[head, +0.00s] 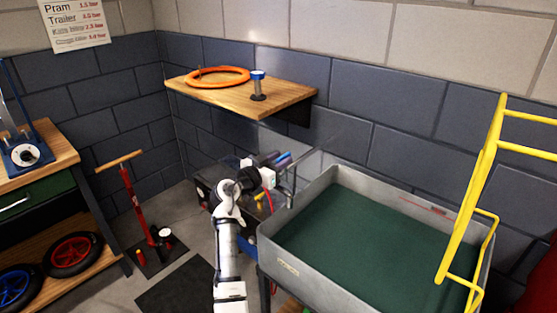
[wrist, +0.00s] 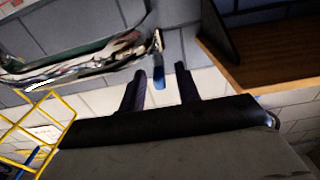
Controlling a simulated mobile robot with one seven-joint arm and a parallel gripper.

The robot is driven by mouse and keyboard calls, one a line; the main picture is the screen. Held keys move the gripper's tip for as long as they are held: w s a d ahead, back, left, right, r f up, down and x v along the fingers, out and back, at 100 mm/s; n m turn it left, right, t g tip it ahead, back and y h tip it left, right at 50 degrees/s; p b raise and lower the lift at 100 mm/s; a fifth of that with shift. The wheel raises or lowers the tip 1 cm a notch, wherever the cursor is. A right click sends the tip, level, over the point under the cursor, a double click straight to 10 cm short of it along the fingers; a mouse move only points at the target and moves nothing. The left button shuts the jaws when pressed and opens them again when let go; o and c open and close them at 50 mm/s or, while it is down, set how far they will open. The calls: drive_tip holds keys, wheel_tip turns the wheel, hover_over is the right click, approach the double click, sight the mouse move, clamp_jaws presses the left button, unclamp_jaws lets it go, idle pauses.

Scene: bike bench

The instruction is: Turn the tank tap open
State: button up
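The tank (head: 340,172) is a grey trough with a dark green inside, at the right of the head view. Part of it shows at the upper left of the wrist view (wrist: 75,57). A thin grey tap pipe (head: 291,185) stands at its left end. A small blue piece, apparently the tap lever (wrist: 159,80), shows between my fingers in the wrist view and near the fingertips in the head view (head: 284,161). My gripper (wrist: 160,72) is open, its two dark fingers apart on either side of the blue piece. I cannot tell whether they touch it.
A wooden wall shelf (head: 215,95) holds an orange ring (head: 218,76) and a blue-topped post (head: 258,85); it also shows close by in the wrist view (wrist: 255,65). A yellow frame (head: 480,180) stands over the tank's right side. A red pump (head: 135,205) stands left.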

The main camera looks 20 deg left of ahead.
clamp_jaws()
drive_tip(key=shift+n+y, duration=0.3)
drive_tip(key=shift+y, duration=0.2)
drive_tip(key=shift+d+r+n+t+y+p, duration=0.1)
drive_tip(key=shift+d+n+t+y+p, duration=0.1)
drive_tip(key=shift+n+y+p, duration=0.35)
drive_tip(key=shift+d+n+t+y+p, duration=0.2)
drive_tip(key=shift+n+y, duration=0.15)
drive_tip(key=shift+y, duration=0.3)
drive_tip(key=n+y+p, duration=0.2)
drive_tip(key=y, duration=0.1)
drive_tip(key=shift+d+r, duration=0.1)
drive_tip(key=shift+d, duration=0.05)
drive_tip(key=n+g+y+b, duration=0.1)
drive_tip(key=n+y+b, duration=0.1)
drive_tip(key=y, duration=0.2)
drive_tip(key=d+n+g+y+b, duration=0.1)
drive_tip(key=n+g+y+b, duration=0.1)
drive_tip(key=n+y+b, duration=0.1)
drive_tip(key=n+g+y+b, duration=0.1)
drive_tip(key=n+y+b, duration=0.1)
drive_tip(key=y, duration=0.3)
drive_tip(key=shift+w+d+f+n+g, duration=0.2)
drive_tip(key=shift+w+f+n+g, duration=0.15)
drive_tip(key=shift+n, duration=0.35)
drive_tip(key=shift+r+n+g+y+b, duration=0.15)
drive_tip(key=shift+n+g+y+b, duration=0.15)
drive_tip(key=shift+g+y+b, duration=0.3)
